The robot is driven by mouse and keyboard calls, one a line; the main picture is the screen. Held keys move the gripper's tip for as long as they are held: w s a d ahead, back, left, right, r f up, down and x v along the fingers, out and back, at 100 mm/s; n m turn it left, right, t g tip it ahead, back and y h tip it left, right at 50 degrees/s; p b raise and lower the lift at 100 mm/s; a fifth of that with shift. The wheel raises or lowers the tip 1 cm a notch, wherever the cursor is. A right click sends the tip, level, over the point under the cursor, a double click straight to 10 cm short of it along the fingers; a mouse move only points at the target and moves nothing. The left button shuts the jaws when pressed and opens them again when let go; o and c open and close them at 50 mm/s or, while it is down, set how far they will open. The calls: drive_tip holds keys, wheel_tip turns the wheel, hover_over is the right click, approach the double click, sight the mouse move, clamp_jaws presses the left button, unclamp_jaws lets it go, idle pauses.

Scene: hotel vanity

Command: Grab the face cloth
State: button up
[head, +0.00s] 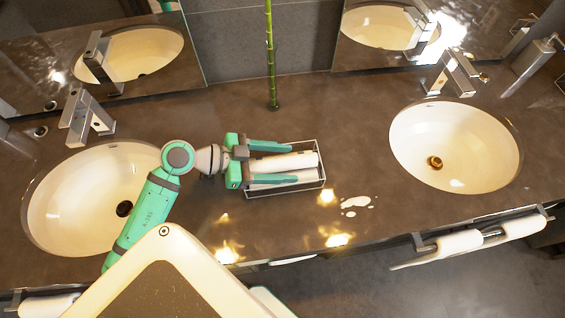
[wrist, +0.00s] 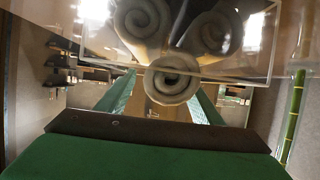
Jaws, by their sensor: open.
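Rolled white face cloths lie in a clear, thin-edged tray (head: 283,190) on the counter between the two sinks. My gripper (head: 292,162) is open at the tray, its green fingers pointing right along the rolls. One rolled cloth (head: 285,163) shows between the fingers. In the wrist view this roll (wrist: 172,84) shows end-on, between the green fingers. Two more rolls, one at the left (wrist: 143,20) and one at the right (wrist: 215,32), show beside it behind the clear tray wall. Whether either finger touches the cloth cannot be told.
A left sink (head: 75,205) and a right sink (head: 455,150) are set in the dark counter, each with a faucet. A green bamboo stalk (head: 270,55) stands behind the tray. Towels (head: 455,246) hang at the front edge.

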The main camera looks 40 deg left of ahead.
drive_tip(key=shift+c, duration=0.5)
drive_tip(key=c, duration=1)
drive_tip(key=shift+c, duration=0.2)
drive_tip(key=shift+r, duration=0.1)
